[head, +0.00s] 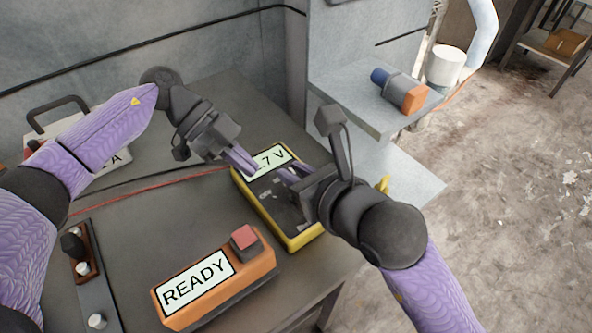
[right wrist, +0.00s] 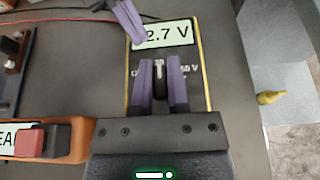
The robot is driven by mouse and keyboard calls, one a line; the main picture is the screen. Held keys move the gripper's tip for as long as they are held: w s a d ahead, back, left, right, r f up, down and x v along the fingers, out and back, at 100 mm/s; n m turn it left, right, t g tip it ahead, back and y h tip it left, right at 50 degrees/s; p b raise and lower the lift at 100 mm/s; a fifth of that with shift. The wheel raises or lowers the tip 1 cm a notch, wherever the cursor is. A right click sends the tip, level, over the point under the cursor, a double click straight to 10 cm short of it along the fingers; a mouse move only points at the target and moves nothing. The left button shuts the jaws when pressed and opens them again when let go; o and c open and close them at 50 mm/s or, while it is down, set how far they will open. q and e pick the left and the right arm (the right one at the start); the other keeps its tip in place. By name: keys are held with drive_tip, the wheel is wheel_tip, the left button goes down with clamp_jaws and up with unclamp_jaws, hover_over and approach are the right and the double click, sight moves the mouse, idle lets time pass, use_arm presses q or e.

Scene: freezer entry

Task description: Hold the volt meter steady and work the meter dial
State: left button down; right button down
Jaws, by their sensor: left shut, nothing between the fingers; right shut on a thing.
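The volt meter (head: 264,204) is a dark box with a yellow rim, lying on the grey table. Its display reads 2.7 V in the right wrist view (right wrist: 166,34). My right gripper (head: 286,174) is over the meter's face, shut on the dark meter dial (right wrist: 159,83), which stands between its purple fingers. The dial is mostly hidden in the head view. My left gripper (head: 253,169) is shut and empty at the meter's display end, its fingertips over the edge of the display. I cannot tell whether they touch it.
An orange box (head: 215,281) marked READY with a red button stands at the table's front. A red wire (head: 150,190) runs to the meter. A terminal block (head: 80,250) is at left. A blue and orange object (head: 400,90) lies on the shelf at right.

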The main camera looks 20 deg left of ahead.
use_arm(q)
drive_tip(key=shift+s+f, duration=0.15)
drive_tip(key=shift+f, duration=0.15)
use_arm(e)
drive_tip(key=c, duration=0.6)
unclamp_jaws()
drive_tip(key=shift+f, duration=0.1)
drive_tip(key=shift+s+d, duration=0.1)
drive_tip(key=v, duration=0.7)
drive_tip(key=shift+s+d+r, duration=0.15)
drive_tip(key=shift+r, duration=0.05)
use_arm(q)
drive_tip(key=shift+r+p, duration=0.85)
drive_tip(key=shift+r, duration=0.05)
wheel_tip(320, 180, up, 5)
drive_tip(key=p, duration=0.4)
drive_tip(key=shift+p, duration=0.3)
drive_tip(key=shift+f, duration=0.15)
use_arm(e)
wheel_tip(320, 180, up, 7)
drive_tip(key=shift+f, duration=0.1)
